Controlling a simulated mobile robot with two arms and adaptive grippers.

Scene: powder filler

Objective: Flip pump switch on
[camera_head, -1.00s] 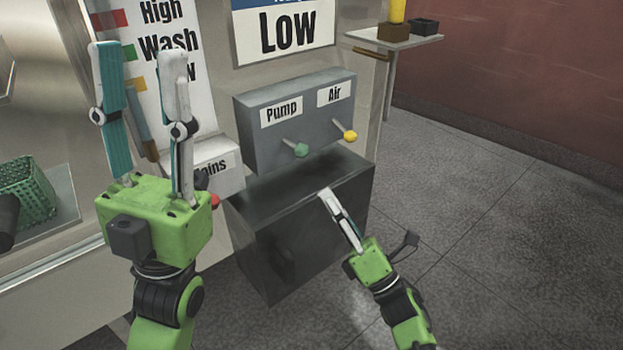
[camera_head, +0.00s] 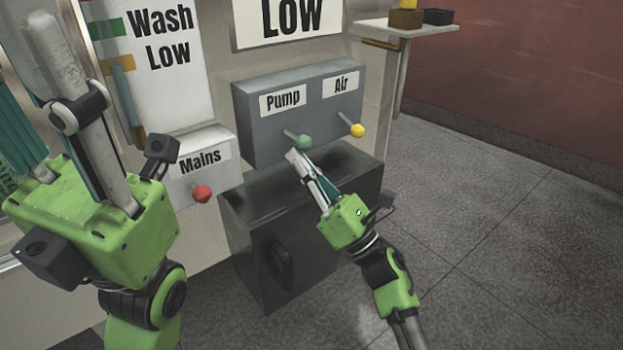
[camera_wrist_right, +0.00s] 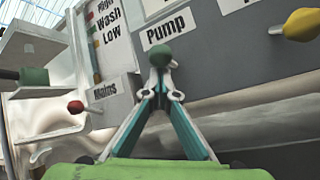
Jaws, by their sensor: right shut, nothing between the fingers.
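The pump switch (camera_head: 304,142) is a short lever with a green knob under the "Pump" label on a grey box (camera_head: 245,120). It points outward and down. My right gripper (camera_head: 293,155) is shut and empty, with its tips just below the green knob. In the right wrist view the green knob (camera_wrist_right: 159,55) shows directly above the closed fingertips (camera_wrist_right: 161,75); whether they touch cannot be told. My left gripper (camera_head: 30,70) is large at the left edge, its fingers apart and partly cut off, with nothing seen between them.
The yellow air switch (camera_head: 357,130) is close to the right of the pump switch. A red mains knob (camera_head: 202,194) is on a white box to the left. A dark cabinet (camera_head: 250,225) stands below. Floor at the right is clear.

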